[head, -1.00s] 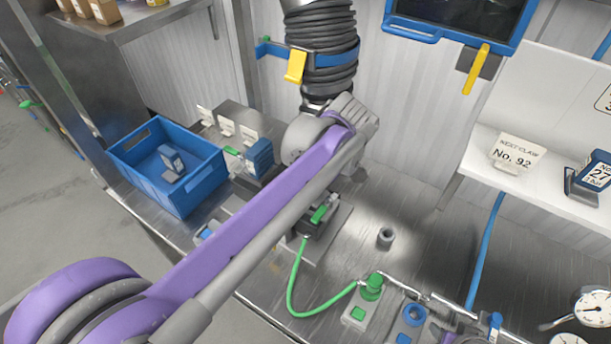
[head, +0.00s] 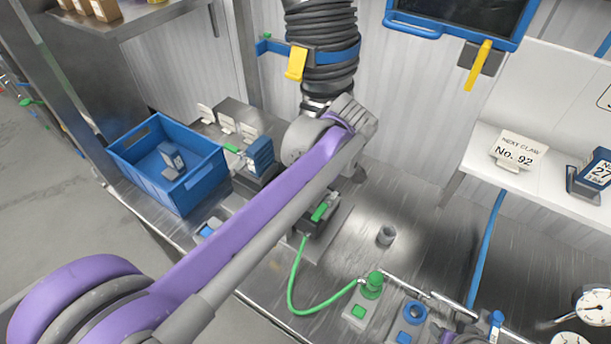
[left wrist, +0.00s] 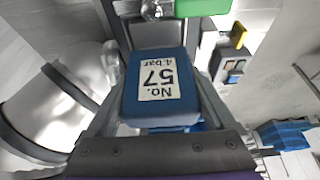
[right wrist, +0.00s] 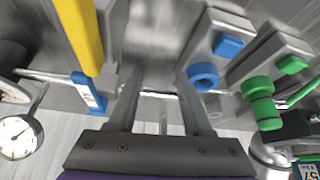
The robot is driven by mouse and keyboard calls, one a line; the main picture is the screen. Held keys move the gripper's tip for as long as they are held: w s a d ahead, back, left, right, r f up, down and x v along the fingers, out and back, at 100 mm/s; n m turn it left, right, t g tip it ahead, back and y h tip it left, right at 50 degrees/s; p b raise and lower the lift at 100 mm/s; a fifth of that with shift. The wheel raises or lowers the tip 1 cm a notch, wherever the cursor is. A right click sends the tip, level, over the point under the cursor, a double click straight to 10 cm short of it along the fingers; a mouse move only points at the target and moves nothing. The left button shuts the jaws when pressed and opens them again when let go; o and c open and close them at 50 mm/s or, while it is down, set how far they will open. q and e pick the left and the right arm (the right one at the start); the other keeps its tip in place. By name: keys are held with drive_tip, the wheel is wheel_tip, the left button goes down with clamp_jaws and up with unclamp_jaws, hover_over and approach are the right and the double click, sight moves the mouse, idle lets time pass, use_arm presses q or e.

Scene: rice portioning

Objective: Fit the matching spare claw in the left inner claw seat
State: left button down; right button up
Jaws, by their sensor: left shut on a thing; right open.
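My left gripper (left wrist: 157,60) is shut on a blue claw (left wrist: 160,112), whose white label is upside down in the left wrist view and appears to read No. 57, 4 bar. A dark fixture with a green lever (head: 319,212) stands just right of the arm. One blue claw (head: 260,154) stands in a holder left of the arm. My right gripper (right wrist: 160,88) is open and empty above a panel with a blue ring knob (right wrist: 203,76) and a green knob (right wrist: 261,98).
A blue crate (head: 204,176) at the left holds a blue block (head: 171,155). A card (head: 518,151) on the white shelf reads NEXT CLAW No. 92, beside a blue block (head: 594,177) labelled 27. A green hose (head: 290,280) and a grey post (head: 386,235) occupy the bench.

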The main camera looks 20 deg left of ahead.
use_arm(q)
drive_tip(key=shift+f, duration=0.15)
unclamp_jaws()
idle(0.4)
drive_tip(key=shift+r+p, duration=1.55)
drive_tip(key=shift+r, duration=1.2)
drive_tip(key=shift+r+p, duration=0.95)
drive_tip(key=shift+r, duration=0.85)
drive_tip(key=shift+w+f, duration=0.1)
use_arm(e)
drive_tip(key=w+r, duration=0.3)
drive_tip(key=r, duration=0.4)
drive_tip(key=shift+w+t, duration=0.2)
drive_tip(key=shift+t, duration=0.2)
drive_tip(key=shift+s+r, duration=0.1)
